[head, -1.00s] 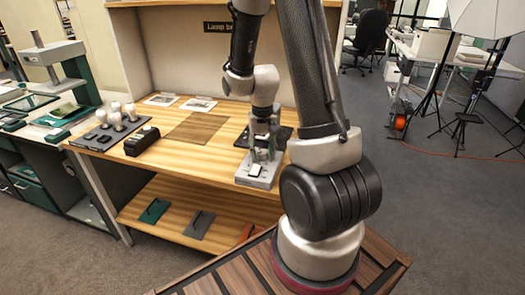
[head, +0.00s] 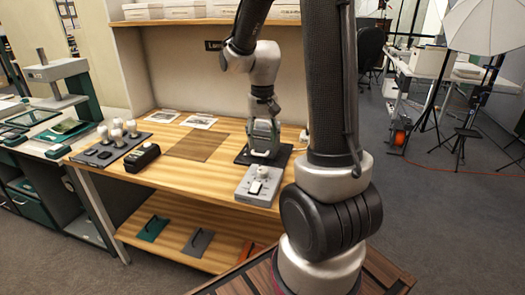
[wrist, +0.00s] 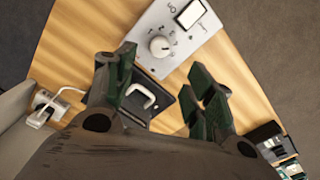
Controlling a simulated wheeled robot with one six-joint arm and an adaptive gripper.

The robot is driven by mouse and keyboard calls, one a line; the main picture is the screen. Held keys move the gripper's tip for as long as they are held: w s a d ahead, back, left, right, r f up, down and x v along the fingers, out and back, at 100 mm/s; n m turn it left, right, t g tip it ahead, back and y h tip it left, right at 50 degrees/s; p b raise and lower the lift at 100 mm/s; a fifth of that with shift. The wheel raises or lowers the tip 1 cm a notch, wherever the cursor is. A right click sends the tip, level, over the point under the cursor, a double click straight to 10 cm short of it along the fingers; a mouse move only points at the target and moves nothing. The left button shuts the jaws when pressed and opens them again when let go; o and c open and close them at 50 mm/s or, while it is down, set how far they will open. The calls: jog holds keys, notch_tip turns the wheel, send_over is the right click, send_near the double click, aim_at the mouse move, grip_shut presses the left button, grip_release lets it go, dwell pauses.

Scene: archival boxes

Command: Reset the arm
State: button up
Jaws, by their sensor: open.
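My gripper (head: 264,140) hangs from my arm above the back right of the wooden workbench (head: 195,178). Its green fingers also show in the wrist view (wrist: 164,84), spread apart with nothing between them. A grey control box (head: 257,186) with a round knob and a white rocker switch sits in front of the gripper. It also shows in the wrist view (wrist: 178,35), beyond the fingertips. A black plate (head: 284,155) lies below the gripper. In the wrist view, a pale handle (wrist: 143,98) shows on the dark plate between the fingers.
A black tray with white bulbs (head: 112,147) and a black device (head: 142,157) stand at the bench's left. A brown mat (head: 197,146) lies mid-bench. White boxes (head: 185,9) line the upper shelf. A wall socket with plugs (wrist: 45,108) shows in the wrist view.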

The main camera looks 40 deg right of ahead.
jog(key=shift+r, duration=0.35)
dwell(0.3)
jog(key=s+a+r+n+t, duration=0.2)
jog(key=s+r, duration=0.4)
jog(key=s, duration=0.2)
jog(key=s+a+r+n+t, duration=0.2)
jog(key=s+a+r, duration=0.1)
jog(key=s+r, duration=0.4)
jog(key=shift+s+a+n, duration=0.35)
jog(key=shift+s+n, duration=0.05)
jog(key=shift+s, duration=0.55)
